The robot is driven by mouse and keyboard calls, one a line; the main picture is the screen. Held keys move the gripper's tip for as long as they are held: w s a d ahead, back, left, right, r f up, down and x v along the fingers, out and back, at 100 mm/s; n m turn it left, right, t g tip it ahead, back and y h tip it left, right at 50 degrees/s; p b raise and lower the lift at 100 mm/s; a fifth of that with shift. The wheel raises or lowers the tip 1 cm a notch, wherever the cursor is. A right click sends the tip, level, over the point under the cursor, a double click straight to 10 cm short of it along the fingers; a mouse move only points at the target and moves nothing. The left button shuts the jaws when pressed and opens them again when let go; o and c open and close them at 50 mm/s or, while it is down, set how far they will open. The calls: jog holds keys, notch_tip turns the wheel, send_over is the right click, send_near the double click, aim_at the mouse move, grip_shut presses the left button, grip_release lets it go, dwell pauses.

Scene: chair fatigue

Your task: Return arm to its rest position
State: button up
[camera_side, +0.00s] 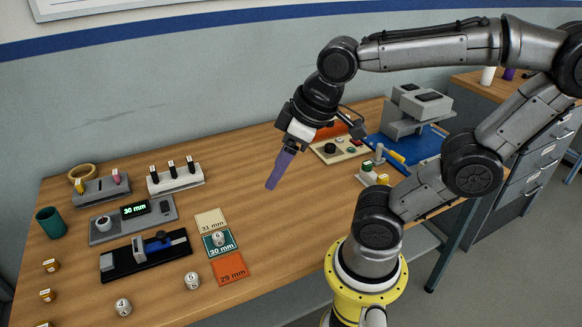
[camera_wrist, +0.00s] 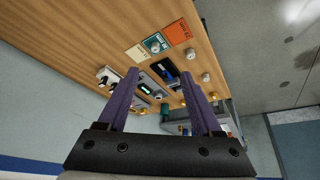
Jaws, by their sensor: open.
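My gripper (camera_side: 279,170) hangs above the middle of the wooden table, pointing down and a little to the left. In the wrist view its two purple fingers (camera_wrist: 158,95) stand wide apart with nothing between them. My arm arches from the base at the right up and over to the gripper. The fingers are clear of the objects on the table.
Three cards (camera_side: 228,267) lie left of the gripper, with a white numbered piece (camera_side: 219,238) on the middle one. A caliper-like fixture (camera_side: 145,254), a 30 mm display unit (camera_side: 133,211), racks (camera_side: 174,178) and a green cup (camera_side: 51,222) stand further left. A grey machine (camera_side: 415,110) stands back right.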

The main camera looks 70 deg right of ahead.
jog(key=shift+s+m+t, duration=0.3)
jog(key=shift+s+m, duration=0.3)
jog(key=shift+s, duration=0.6)
dwell(0.5)
